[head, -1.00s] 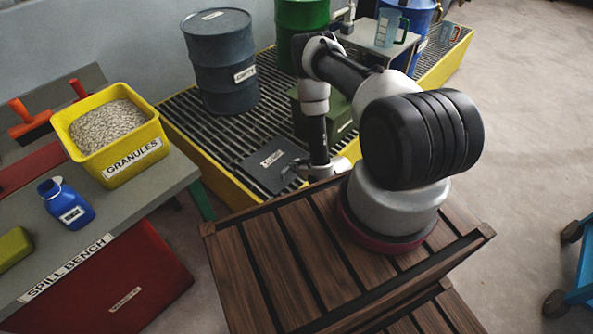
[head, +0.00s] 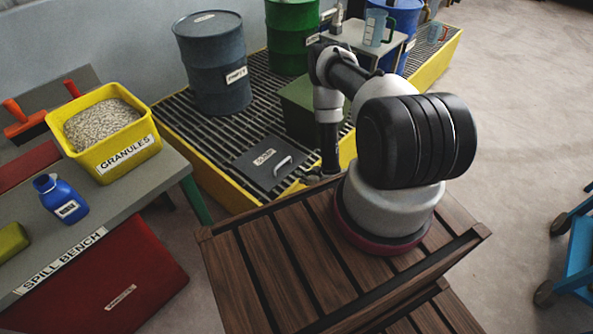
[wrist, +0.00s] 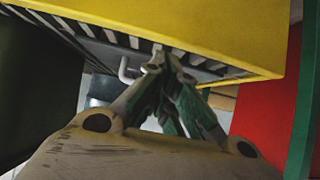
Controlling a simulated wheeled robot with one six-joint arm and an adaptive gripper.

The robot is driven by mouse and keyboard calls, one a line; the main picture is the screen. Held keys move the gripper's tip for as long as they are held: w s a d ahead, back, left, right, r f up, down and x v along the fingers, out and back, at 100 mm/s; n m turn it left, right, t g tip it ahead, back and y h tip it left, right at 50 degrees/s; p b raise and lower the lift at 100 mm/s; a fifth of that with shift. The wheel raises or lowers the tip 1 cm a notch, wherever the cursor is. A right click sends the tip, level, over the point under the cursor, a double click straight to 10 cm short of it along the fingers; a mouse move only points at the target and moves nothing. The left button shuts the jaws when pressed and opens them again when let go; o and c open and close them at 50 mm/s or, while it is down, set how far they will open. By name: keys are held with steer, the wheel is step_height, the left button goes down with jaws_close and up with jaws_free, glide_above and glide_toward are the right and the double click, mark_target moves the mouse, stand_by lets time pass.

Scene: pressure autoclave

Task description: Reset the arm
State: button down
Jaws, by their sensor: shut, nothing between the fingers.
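My gripper (wrist: 165,62) shows in the wrist view with its green-padded fingers closed together and nothing between them. In the head view my gripper is low beside the yellow front wall of the spill pallet (head: 215,175), partly hidden by my own arm and hard to make out. My arm reaches up from its base, over, and down toward the pallet. A dark labelled lid (head: 258,150) with a pale handle (head: 282,164) lies on the pallet grating, left of my forearm and apart from it.
The spill bench (head: 120,205) holds a yellow granules bin (head: 135,163) and a blue bottle (head: 66,203). A grey drum (head: 215,70), a green drum (head: 290,40) and a green box (head: 300,110) stand on the pallet. A blue cart (head: 580,255) is at right; floor there is clear.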

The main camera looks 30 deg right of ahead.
steer(key=shift+s+d+f, duration=0.15)
steer(key=shift+s+f, duration=0.05)
steer(key=shift+s, duration=0.15)
steer(key=shift+f, duration=0.1)
